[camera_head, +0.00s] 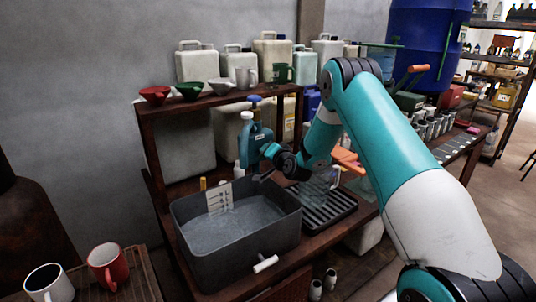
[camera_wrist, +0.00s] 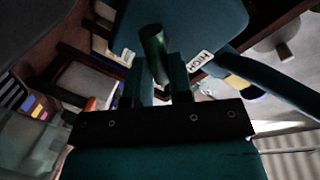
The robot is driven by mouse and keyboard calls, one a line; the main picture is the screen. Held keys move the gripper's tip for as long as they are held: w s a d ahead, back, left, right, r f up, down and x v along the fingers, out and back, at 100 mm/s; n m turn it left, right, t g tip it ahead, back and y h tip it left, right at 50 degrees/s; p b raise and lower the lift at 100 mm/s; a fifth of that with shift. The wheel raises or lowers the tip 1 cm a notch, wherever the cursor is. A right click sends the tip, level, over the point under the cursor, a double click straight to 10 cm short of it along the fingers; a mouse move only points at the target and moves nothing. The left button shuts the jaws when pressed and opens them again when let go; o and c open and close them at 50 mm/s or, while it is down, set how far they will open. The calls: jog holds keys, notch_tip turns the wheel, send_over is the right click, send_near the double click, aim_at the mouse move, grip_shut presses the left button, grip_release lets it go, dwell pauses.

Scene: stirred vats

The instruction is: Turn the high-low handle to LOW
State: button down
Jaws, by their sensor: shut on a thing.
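The handle (camera_wrist: 154,45) is a dark green rounded bar, seen in the wrist view between the two fingers. My gripper (camera_wrist: 162,72) is shut on it. A white label reading HIGH (camera_wrist: 200,63) sits to the right of the handle on a blue-teal surface (camera_wrist: 190,22). A second small white label (camera_wrist: 128,57) sits to the left; its text is too small to read. In the head view the end of my arm is beside a teal jug-like container (camera_head: 246,150) above the basin, and the handle cannot be made out there.
A grey basin of liquid (camera_head: 190,258) with a white-handled tap (camera_head: 265,264) stands below. A black drip rack (camera_head: 335,214) with a clear jug lies to its right. A wooden shelf (camera_head: 215,100) bears funnels and mugs. Red (camera_head: 108,264) and white (camera_head: 48,284) mugs stand front left.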

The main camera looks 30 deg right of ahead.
jog(key=shift+d+f+m+y+b, duration=0.15)
jog(key=shift+m+y+b, duration=0.2)
jog(key=shift+m, duration=1.3)
jog(key=shift+d+f+m+y+b, duration=0.2)
jog(key=shift+m+y, duration=0.25)
jog(key=shift+m, duration=1.2)
jog(key=shift+a, duration=0.1)
jog(key=c, duration=1)
grip_release()
jog(key=shift+c, duration=0.2)
jog(key=s+r+b, duration=0.1)
jog(key=s+b, duration=0.1)
jog(key=s, duration=0.6)
jog(key=s+r+b, duration=0.2)
jog(key=s+b, duration=0.1)
jog(key=s, duration=0.6)
jog(key=shift+d+r, duration=0.25)
jog(key=shift+d, duration=0.1)
